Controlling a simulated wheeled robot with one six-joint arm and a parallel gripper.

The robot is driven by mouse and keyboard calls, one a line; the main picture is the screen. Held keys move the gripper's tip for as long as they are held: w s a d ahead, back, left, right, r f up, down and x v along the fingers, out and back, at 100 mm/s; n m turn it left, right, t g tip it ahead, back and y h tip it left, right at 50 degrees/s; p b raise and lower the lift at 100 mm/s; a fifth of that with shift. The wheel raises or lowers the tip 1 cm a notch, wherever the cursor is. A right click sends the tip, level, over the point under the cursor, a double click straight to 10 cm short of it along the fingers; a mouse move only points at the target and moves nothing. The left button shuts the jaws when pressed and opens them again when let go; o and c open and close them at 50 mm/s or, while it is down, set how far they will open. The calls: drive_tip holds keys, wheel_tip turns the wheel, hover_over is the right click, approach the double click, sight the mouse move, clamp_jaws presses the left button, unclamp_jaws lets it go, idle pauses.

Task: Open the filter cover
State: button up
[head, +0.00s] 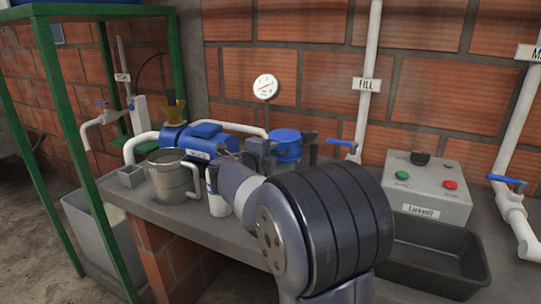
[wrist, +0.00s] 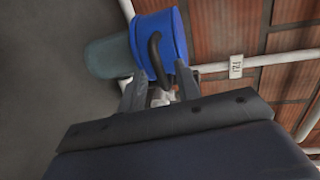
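The filter cover is a round blue lid (head: 286,134) on the filter at the back of the counter in the head view. In the wrist view the blue cover (wrist: 176,38) sits on the grey-green filter body (wrist: 107,57), and a curved black handle (wrist: 154,55) stands on it. My gripper (wrist: 160,80) is open. Its two fingers point at the cover, with the handle's lower end lying between them in the picture. I cannot tell whether they touch it.
A blue pump (head: 198,142), a metal jug (head: 172,178) and a white cup (head: 217,203) stand left of my arm. A control box (head: 428,190) and a black tray (head: 430,262) are at right. A FILL pipe (head: 370,60) and brick wall stand behind.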

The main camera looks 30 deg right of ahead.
drive_tip(key=shift+c, duration=0.5)
clamp_jaws()
drive_tip(key=shift+r, duration=0.1)
